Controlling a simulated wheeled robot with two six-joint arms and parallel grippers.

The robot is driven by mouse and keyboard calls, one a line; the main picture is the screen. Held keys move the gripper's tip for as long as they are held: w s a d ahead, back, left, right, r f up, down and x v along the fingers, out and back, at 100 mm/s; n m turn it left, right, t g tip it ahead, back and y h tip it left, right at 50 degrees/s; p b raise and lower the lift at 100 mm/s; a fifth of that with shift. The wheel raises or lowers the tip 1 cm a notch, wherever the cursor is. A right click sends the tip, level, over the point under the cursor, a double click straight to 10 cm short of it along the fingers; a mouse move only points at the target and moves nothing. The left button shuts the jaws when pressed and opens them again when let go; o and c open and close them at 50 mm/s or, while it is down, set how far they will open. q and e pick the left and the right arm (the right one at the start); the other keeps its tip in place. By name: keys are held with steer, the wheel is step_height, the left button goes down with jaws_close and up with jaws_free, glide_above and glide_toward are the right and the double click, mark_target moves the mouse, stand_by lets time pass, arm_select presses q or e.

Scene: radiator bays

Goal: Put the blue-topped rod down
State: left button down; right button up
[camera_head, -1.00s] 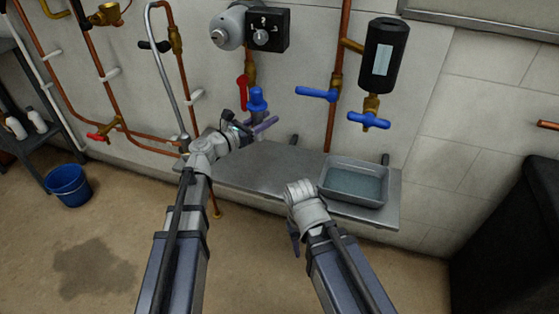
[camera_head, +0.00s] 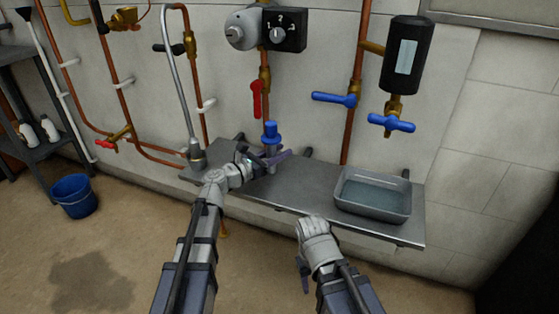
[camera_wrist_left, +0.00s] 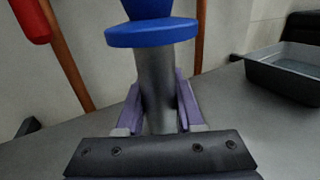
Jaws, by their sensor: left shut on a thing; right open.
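The blue-topped rod is a grey metal rod with a blue cap (camera_head: 271,132). It stands about upright over the metal shelf, and its grey shaft and cap also show in the left wrist view (camera_wrist_left: 152,35). My left gripper (camera_head: 270,160) is shut on its shaft, with the purple fingers (camera_wrist_left: 158,105) on both sides of it below the cap. The rod's lower end is hidden in the wrist view, and I cannot tell whether it touches the shelf. My right gripper (camera_head: 304,272) is open and empty, low in front of the shelf.
The metal shelf (camera_head: 300,195) runs along the wall, with bare room left of the grey water tray (camera_head: 372,196). A grey spout (camera_head: 196,152) stands at its left end. A red lever (camera_head: 257,98) and blue valve handles (camera_head: 335,99) are on pipes above. A blue bucket (camera_head: 73,196) is on the floor.

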arm_select(q)
steer(key=shift+f, duration=0.15)
arm_select(e)
steer(key=shift+f, duration=0.2)
arm_select(q)
steer(key=shift+f, duration=0.1)
steer(key=shift+f, duration=0.15)
steer(key=c, duration=0.5)
jaws_free()
steer(key=shift+c, duration=0.2)
arm_select(e)
steer(key=shift+f, duration=0.15)
